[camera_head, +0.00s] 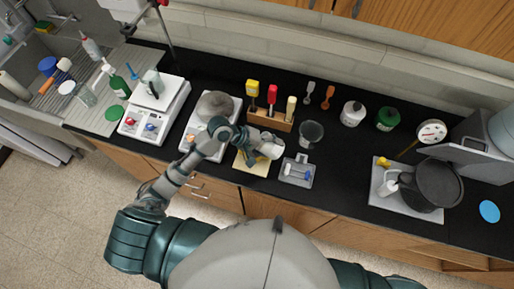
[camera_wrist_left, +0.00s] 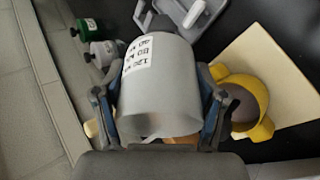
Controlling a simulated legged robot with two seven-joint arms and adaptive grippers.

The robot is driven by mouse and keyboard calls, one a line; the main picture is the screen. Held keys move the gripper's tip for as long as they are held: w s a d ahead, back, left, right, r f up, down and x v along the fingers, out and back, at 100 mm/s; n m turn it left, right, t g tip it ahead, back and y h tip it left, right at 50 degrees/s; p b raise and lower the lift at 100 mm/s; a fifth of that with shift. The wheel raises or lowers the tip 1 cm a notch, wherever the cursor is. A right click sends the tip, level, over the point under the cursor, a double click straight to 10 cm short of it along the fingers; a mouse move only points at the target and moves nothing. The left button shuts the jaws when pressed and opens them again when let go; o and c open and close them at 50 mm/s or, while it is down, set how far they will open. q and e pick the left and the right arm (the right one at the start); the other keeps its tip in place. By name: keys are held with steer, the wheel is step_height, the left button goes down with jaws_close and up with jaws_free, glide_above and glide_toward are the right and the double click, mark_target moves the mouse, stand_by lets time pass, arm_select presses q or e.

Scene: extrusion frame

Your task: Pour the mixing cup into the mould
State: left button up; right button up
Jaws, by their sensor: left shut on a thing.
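The mixing cup (camera_wrist_left: 165,90) is pale grey with a white label of printed numbers. My left gripper (camera_wrist_left: 160,112) is shut on it, one finger on each side; in the head view the gripper (camera_head: 256,141) holds the cup (camera_head: 271,149) over the front of the bench. The cup looks tilted; its contents are hidden. The mould (camera_wrist_left: 262,103) is a yellow ring with lugs and a grey-brown inside, beside the cup in the wrist view. It sits on a cream sheet (camera_wrist_left: 285,75); the sheet (camera_head: 252,168) also shows in the head view, partly covered by the gripper and cup.
A wooden tool block (camera_head: 270,120) stands behind the cup. A dark beaker (camera_head: 311,133) and a small grey tray (camera_head: 296,171) are to the right. A scale (camera_head: 155,106) is at left, a black pot (camera_head: 437,184) at right. Bare bench lies between tray and pot.

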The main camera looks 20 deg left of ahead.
arm_select(q)
steer(key=shift+d+f+y, duration=0.1)
steer(key=shift+f+y, duration=0.35)
steer(key=shift+y, duration=0.45)
steer(key=shift+w+d+m+y, duration=0.1)
steer(key=shift+d+m+y, duration=0.15)
steer(key=shift+y, duration=0.35)
steer(key=d+r+y, duration=0.4)
steer(key=y, duration=0.3)
steer(key=shift+d+r+m, duration=0.35)
steer(key=shift+r+m, duration=0.05)
steer(key=shift+m, duration=0.05)
arm_select(e)
steer(key=shift+f, duration=0.25)
steer(key=shift+d, duration=0.1)
